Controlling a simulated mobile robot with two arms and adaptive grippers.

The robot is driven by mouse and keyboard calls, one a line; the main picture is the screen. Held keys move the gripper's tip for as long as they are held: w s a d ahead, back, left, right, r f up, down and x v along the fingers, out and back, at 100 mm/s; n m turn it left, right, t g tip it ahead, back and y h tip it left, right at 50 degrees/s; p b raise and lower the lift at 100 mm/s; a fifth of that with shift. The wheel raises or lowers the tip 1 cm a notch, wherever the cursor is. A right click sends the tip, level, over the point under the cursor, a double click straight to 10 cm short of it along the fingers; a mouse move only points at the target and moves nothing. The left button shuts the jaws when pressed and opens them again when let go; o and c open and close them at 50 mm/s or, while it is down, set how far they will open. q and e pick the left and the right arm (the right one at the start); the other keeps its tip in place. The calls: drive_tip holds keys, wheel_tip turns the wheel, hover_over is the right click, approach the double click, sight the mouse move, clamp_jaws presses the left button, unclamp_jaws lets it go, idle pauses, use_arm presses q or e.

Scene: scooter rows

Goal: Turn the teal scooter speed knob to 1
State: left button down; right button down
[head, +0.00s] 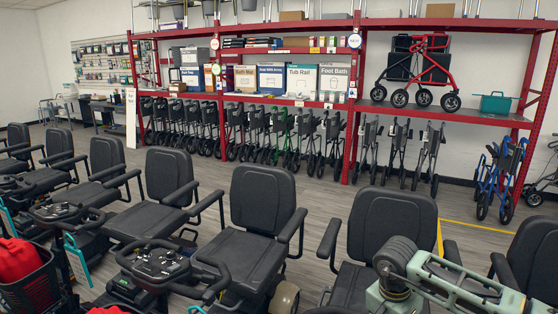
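Several scooters with black seats stand in rows in the head view. None shows a body that I can clearly call teal. The nearest scooter console (160,262) sits on a black tiller at the lower left; small controls are on it, but its speed knob and any numbers are too small to read. Another console (56,211) is farther left. A pale green arm of mine reaches in at the lower right. Neither of my grippers is in view.
Black seats (262,206) and armrests crowd the foreground. A black basket (33,288) holding something red is at lower left. Behind, a red shelf rack (348,120) holds boxes, with rows of rollators below. Grey floor (320,195) is free between seats and rack.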

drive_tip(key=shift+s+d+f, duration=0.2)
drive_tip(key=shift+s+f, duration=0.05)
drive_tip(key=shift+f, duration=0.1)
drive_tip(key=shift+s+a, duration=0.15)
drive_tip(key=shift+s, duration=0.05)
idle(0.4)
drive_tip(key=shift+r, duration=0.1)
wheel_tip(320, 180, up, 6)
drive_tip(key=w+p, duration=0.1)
drive_tip(key=p, duration=0.1)
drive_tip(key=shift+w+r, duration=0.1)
